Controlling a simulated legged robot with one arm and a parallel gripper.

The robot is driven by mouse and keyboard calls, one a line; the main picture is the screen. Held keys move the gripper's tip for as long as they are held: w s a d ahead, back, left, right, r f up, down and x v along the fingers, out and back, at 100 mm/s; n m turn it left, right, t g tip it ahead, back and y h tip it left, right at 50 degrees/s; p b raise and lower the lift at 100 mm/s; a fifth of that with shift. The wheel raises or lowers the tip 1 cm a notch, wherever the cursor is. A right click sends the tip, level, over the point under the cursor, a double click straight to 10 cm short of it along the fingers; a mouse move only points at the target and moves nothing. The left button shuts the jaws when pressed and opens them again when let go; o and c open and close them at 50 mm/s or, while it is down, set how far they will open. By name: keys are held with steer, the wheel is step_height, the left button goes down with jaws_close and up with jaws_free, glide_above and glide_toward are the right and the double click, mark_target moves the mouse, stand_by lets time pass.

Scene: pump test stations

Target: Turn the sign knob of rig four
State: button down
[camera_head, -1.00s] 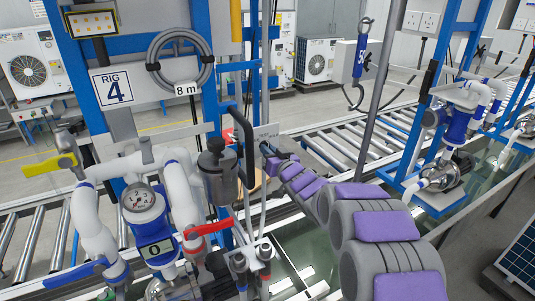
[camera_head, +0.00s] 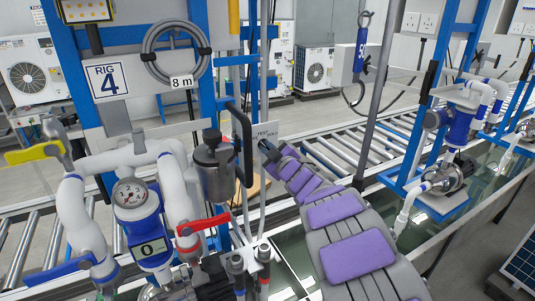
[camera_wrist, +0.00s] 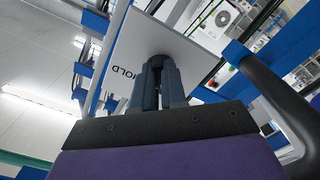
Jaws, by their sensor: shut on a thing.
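The rig four sign is a white plate (camera_head: 270,130) beside the blue frame, right of the grey canister. In the wrist view the white plate (camera_wrist: 185,48) fills the upper middle, tilted, with the word HOLD at its lower left. My gripper (camera_wrist: 157,85) reaches up to the plate, its dark fingers shut on the knob at the plate's face. The knob is mostly hidden by the fingers, so how far it is turned cannot be told. In the head view my gripper (camera_head: 266,147) is small, at the plate's lower edge.
A black bent handle (camera_head: 245,140) stands close left of my gripper. The grey canister (camera_head: 213,165), red lever (camera_head: 203,226), gauge (camera_head: 130,193) and white pipes are further left. A grey pole (camera_head: 376,90) rises to the right. A roller conveyor (camera_head: 345,150) runs behind.

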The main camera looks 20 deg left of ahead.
steer(key=shift+f+n, duration=0.25)
steer(key=shift+n, duration=0.35)
steer(key=c, duration=1.2)
jaws_free()
steer(key=shift+r, duration=0.2)
steer(key=p+v, duration=0.1)
steer(key=v, duration=1.6)
steer(key=shift+d, duration=0.15)
steer(key=shift+f, duration=0.1)
